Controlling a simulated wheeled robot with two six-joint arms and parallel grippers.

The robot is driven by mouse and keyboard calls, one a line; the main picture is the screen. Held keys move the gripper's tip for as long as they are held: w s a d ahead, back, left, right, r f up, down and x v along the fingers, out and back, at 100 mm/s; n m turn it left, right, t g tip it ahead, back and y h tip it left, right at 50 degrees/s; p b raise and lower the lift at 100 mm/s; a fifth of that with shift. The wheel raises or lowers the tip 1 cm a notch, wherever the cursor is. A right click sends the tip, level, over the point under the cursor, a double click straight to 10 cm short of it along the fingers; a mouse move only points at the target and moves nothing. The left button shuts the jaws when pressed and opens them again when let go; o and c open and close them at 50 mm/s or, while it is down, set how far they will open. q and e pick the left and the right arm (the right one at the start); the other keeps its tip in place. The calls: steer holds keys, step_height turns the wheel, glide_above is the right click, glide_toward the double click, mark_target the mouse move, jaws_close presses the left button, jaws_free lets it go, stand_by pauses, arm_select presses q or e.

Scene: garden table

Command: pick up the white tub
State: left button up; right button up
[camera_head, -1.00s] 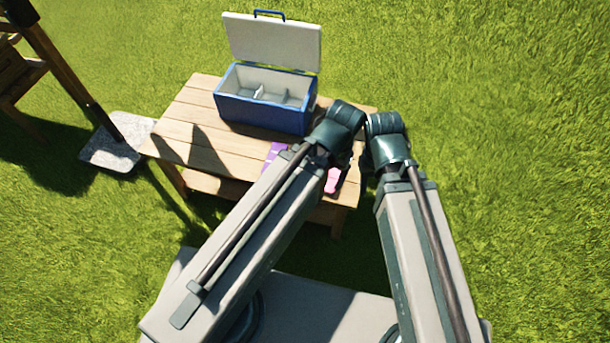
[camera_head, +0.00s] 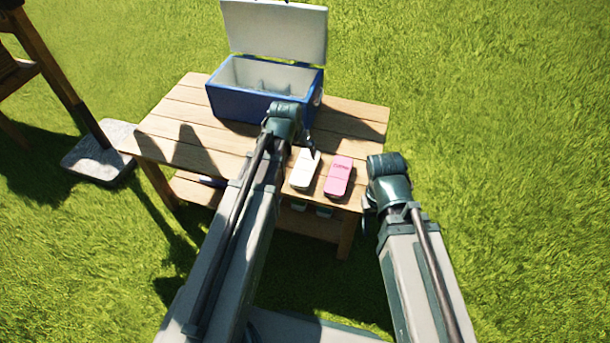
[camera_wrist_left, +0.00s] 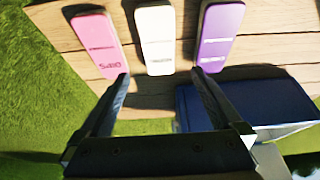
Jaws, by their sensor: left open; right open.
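The white tub (camera_head: 304,168) lies on the wooden table near its front edge, left of a pink tub (camera_head: 338,176). In the left wrist view the white tub (camera_wrist_left: 155,38) is the middle one of three, between the pink tub (camera_wrist_left: 97,43) and a purple tub (camera_wrist_left: 217,38). My left gripper (camera_wrist_left: 161,76) is open and empty, its fingertips on either side of the white tub's lower end in that view; its height above the tub is unclear. The purple tub is hidden in the head view. My right gripper (camera_head: 369,224) is mostly hidden beside the table's right side.
A blue cooler (camera_head: 240,104) with its white lid raised stands at the table's back; its wall (camera_wrist_left: 250,105) also shows in the left wrist view. The table (camera_head: 165,128) is bare at the left and right back. A lower shelf is underneath.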

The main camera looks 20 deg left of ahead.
arm_select(q)
steer(key=b, duration=0.8)
glide_above(305, 166)
steer(key=s, duration=0.3)
steer(key=shift+w+a+f, duration=0.1)
steer(key=shift+f, duration=1.95)
steer(key=shift+w+a+f, duration=0.1)
steer(key=shift+f, duration=1.9)
steer(key=b+x, duration=0.4)
steer(key=x, duration=0.1)
steer(key=shift+d+f+b, duration=0.1)
steer(key=shift+d+b, duration=0.05)
steer(key=shift+b, duration=0.25)
steer(key=c, duration=1.3)
steer(key=shift+r, duration=0.2)
